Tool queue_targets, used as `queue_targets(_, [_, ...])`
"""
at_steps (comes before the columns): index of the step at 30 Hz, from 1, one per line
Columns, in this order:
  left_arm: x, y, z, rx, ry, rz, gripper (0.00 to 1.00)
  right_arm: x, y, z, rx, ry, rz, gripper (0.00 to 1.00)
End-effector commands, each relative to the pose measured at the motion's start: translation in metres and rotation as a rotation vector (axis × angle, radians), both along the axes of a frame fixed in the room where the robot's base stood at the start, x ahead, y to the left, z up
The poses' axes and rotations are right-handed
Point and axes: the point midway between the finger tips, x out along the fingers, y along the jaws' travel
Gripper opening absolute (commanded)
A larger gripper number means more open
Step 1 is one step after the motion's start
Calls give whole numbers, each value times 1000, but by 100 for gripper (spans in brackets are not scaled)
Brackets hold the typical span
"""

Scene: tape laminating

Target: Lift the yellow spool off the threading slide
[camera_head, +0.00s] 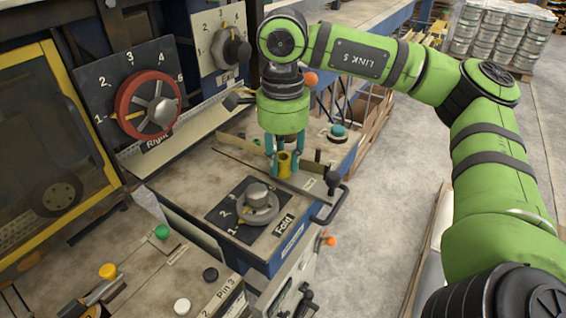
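The yellow spool (284,166) stands upright on the threading slide (238,153), a long flat metal strip on the machine's bench. My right gripper (284,170) points straight down over it. Its two teal fingers stand on either side of the spool, apart, with what looks like a narrow gap to it. The spool's upper end sits between the fingers, and its base appears to be at the slide. My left gripper is not in view.
The Fold dial (258,204) is in front, and the red-rimmed Right dial (148,105) is at the left. Stacked cans (500,35) are far off.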

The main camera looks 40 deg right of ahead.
Motion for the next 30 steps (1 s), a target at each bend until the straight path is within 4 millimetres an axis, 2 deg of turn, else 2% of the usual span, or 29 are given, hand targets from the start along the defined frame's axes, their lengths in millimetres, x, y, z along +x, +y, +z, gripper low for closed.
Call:
queue_targets(14, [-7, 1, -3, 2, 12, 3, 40, 1, 0, 4, 0, -1, 0, 11])
queue_targets(17, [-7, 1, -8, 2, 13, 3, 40, 1, 1, 12, 1, -3, 0, 11])
queue_targets(22, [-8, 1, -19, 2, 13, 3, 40, 1, 1, 38, 2, -3, 2, 11])
queue_targets(26, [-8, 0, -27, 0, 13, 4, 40, -11, -21, 51, 2, -3, -3, 11])
queue_targets(30, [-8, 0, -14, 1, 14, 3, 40, -25, -47, 76, 0, -5, -5, 11])
